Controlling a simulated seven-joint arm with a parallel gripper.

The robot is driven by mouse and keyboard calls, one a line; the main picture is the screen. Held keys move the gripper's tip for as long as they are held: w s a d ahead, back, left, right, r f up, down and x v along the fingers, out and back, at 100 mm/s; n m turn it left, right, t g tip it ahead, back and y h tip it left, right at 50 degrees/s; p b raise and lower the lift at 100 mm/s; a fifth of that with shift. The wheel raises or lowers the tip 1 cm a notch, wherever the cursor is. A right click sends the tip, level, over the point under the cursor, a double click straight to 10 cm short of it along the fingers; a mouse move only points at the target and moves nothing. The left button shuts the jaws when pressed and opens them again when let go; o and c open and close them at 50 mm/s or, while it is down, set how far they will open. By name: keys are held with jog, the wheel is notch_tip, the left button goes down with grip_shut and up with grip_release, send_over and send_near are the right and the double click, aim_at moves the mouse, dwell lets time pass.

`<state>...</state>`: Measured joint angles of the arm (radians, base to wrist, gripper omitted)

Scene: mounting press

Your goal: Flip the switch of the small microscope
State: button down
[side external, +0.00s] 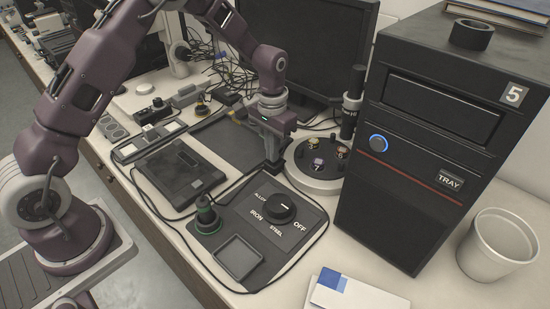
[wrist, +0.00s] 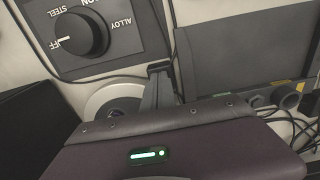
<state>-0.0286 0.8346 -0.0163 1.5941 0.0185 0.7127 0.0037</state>
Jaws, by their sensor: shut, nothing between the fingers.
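My gripper (side external: 273,163) points down, shut and empty, just left of a round grey base in the side view. In the wrist view its fingers (wrist: 160,72) show as a narrow dark bar. Part of the base (wrist: 108,98) shows beside the fingers in the wrist view, mostly hidden by my gripper. I cannot make out a microscope switch in either view.
A dial panel (side external: 223,222) with a black knob (side external: 281,207) lies in front of the base. A tall black cabinet (side external: 430,135) marked 5 stands to the right. A white cup (side external: 497,247) is front right.

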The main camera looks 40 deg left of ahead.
jog(key=shift+f, duration=0.25)
jog(key=shift+r, duration=3.55)
